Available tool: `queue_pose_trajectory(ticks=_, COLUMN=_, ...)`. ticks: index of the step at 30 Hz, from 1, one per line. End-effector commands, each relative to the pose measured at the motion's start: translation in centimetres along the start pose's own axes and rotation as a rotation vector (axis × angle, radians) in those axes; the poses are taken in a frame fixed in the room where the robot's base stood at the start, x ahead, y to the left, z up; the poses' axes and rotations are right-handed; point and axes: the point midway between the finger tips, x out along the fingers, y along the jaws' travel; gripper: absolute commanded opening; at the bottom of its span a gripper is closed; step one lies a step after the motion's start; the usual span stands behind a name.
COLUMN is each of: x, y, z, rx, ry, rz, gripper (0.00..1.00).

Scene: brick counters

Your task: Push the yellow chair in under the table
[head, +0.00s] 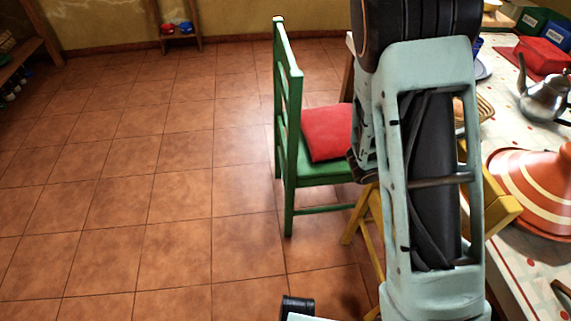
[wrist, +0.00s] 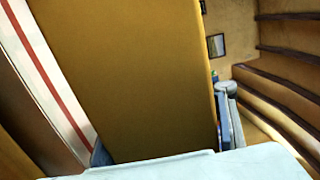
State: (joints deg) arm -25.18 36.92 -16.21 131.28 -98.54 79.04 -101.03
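The yellow chair (head: 501,207) is mostly hidden behind my arm in the head view. Part of its wooden top shows right of the arm, beside the table's edge, and its legs show left of it. In the wrist view a broad yellow-brown panel (wrist: 140,75), which looks like part of this chair, fills the middle at close range. The table (head: 518,262) with a patterned white cloth stands at the right in the head view. My gripper's fingers show in neither view. Whether my gripper touches the chair cannot be told.
A green chair (head: 288,130) with a red cushion (head: 328,132) stands left of my arm, close to the yellow chair. An orange tagine (head: 540,190) and a metal teapot (head: 546,98) stand on the table. The tiled floor (head: 130,190) at the left is clear.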

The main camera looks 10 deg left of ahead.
Motion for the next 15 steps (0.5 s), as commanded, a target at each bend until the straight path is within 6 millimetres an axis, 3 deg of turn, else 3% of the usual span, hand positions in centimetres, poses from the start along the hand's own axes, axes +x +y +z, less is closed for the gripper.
queue_pose_trajectory(ticks=1, x=1.81, y=0.78, z=-1.37, rx=-0.002, ry=0.038, rz=0.014, gripper=0.21)
queue_pose_trajectory(ticks=15, x=1.77, y=0.78, z=-1.68, rx=-0.008, ry=0.044, rz=0.015, gripper=0.7)
